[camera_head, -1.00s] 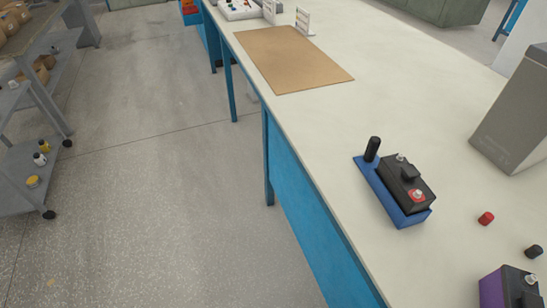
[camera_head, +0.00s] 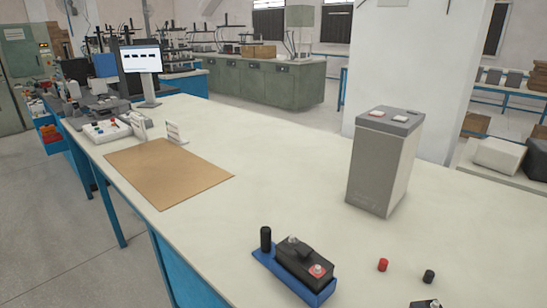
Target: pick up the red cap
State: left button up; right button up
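The red cap (camera_head: 382,265) is a small red cylinder on the pale table top (camera_head: 240,225), at the lower right of the head view. It stands between a battery in a blue tray on its left and a small black cap (camera_head: 429,276) on its right, apart from both. Neither of my grippers is in the head view.
The black battery (camera_head: 303,262) sits in a blue tray (camera_head: 267,262) with a black post (camera_head: 265,239). A tall grey box (camera_head: 385,165) stands behind the red cap. A brown mat (camera_head: 168,172) lies at left. Table between mat and box is clear.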

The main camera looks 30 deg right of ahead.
aim_at(383, 264)
jog(key=z, duration=1.85)
jog(key=u, duration=0.1)
jog(key=k+j, duration=0.05)
